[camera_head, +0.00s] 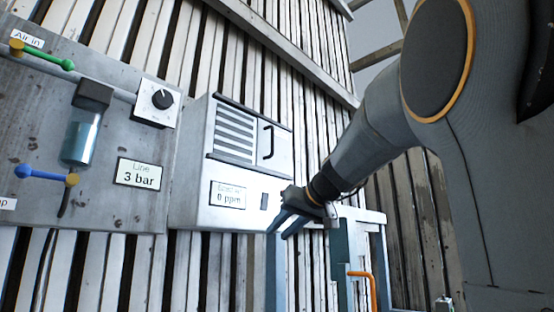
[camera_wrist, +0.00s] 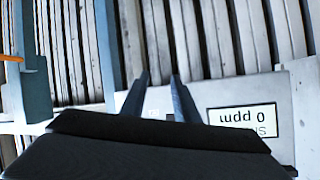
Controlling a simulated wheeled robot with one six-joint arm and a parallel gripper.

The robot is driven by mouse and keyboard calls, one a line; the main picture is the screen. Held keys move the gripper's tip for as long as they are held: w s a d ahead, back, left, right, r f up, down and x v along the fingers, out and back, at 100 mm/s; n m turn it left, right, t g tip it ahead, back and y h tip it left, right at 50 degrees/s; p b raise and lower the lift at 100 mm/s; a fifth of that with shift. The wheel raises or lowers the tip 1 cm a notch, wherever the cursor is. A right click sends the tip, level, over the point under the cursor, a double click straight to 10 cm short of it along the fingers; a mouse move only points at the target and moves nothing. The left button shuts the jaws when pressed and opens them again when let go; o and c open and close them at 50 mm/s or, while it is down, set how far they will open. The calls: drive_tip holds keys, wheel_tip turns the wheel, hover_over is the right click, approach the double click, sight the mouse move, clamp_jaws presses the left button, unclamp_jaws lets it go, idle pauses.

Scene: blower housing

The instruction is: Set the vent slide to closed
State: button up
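The vent slide (camera_head: 280,150) is a pale plate with a black handle (camera_head: 268,142) on the front of a grey box (camera_head: 185,190). It sits right of the vent slots (camera_head: 234,133), several of which show uncovered. Dark rails run above and below it. My gripper (camera_head: 279,226) is below and slightly right of the slide, near the lower right of the box, apart from the handle. In the wrist view its two fingers (camera_wrist: 160,82) stand apart with nothing between them. The slide and handle do not show in the wrist view.
A "0 ppm" display (camera_head: 228,195) is on the box; it shows upside down in the wrist view (camera_wrist: 243,121). A panel (camera_head: 100,190) with a dial (camera_head: 162,99) and valves stands left. A frame with an orange handle (camera_head: 368,285) is right, below my arm.

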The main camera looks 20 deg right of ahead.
drive_tip(key=s+r+n+t+y+p, duration=0.1)
drive_tip(key=s+r+n+t, duration=0.2)
drive_tip(key=r, duration=1.1)
drive_tip(key=s+r+t, duration=0.2)
drive_tip(key=s+r, duration=0.3)
drive_tip(key=r, duration=1)
drive_tip(key=w+a+p, duration=0.1)
drive_tip(key=w+p, duration=0.2)
drive_tip(key=w, duration=0.4)
drive_tip(key=shift+w+f+p, duration=0.25)
drive_tip(key=shift+f+p, duration=0.05)
drive_tip(key=shift+p, duration=0.05)
drive_tip(key=shift+a, duration=0.1)
